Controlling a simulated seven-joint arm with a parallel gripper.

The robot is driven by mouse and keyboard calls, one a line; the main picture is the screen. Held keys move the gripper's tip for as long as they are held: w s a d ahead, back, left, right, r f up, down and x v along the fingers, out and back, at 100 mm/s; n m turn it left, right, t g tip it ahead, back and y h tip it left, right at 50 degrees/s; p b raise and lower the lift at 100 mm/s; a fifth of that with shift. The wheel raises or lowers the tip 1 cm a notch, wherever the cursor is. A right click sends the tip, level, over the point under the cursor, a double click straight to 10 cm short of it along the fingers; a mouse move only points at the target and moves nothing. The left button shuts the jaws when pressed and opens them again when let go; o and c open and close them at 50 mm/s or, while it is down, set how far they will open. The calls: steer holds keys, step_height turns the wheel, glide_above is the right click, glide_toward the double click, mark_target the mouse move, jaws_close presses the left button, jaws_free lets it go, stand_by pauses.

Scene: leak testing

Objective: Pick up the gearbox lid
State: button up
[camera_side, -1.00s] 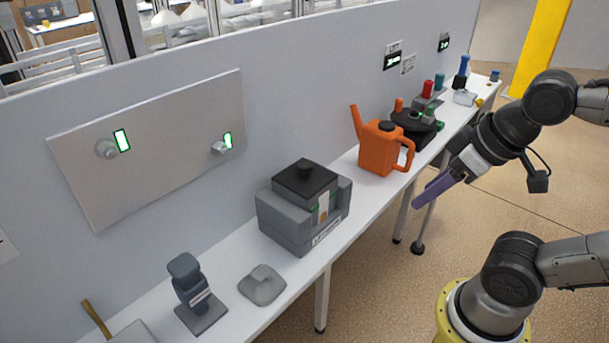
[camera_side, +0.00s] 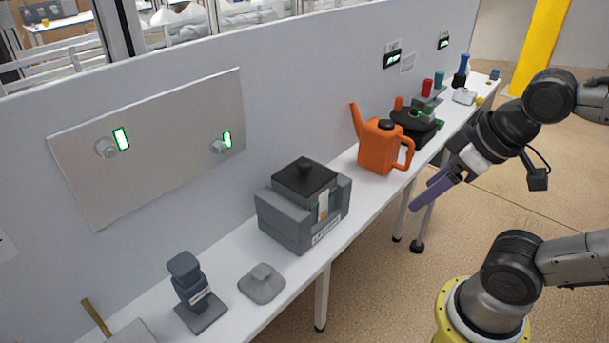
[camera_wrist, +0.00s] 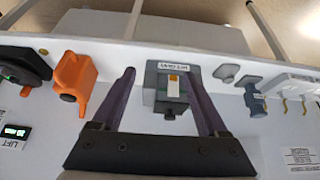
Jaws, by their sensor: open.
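My gripper (camera_side: 434,190) has two purple fingers and hangs in the air in front of the bench, near the orange can and well away from the lid. In the wrist view my gripper (camera_wrist: 158,75) is open, its fingers spread on either side of the grey box in the picture, with nothing held.
The grey box (camera_side: 283,225) with a black knobbed top stands mid-bench. The dark grey stand (camera_side: 188,285) is left of the lid. An orange can (camera_side: 378,150) and a black round device (camera_side: 413,122) stand further right. A wall panel (camera_side: 165,155) rises behind. Bench around the lid is clear.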

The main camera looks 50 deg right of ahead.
steer(key=w+a+r+n+g, duration=0.1)
steer(key=w+r+n, duration=0.3)
steer(key=r+n, duration=0.25)
steer(key=w+r+n+g, duration=0.2)
steer(key=w+r+n, duration=0.2)
steer(key=r+n, duration=0.25)
steer(key=n+g, duration=0.3)
steer(key=n, duration=0.2)
glide_above(305, 162)
steer(key=f, duration=0.8)
steer(key=shift+w+f, duration=0.2)
steer(key=shift+f, duration=0.05)
steer(key=shift+s+f, duration=0.15)
steer(key=shift+f, duration=2.9)
jaws_close()
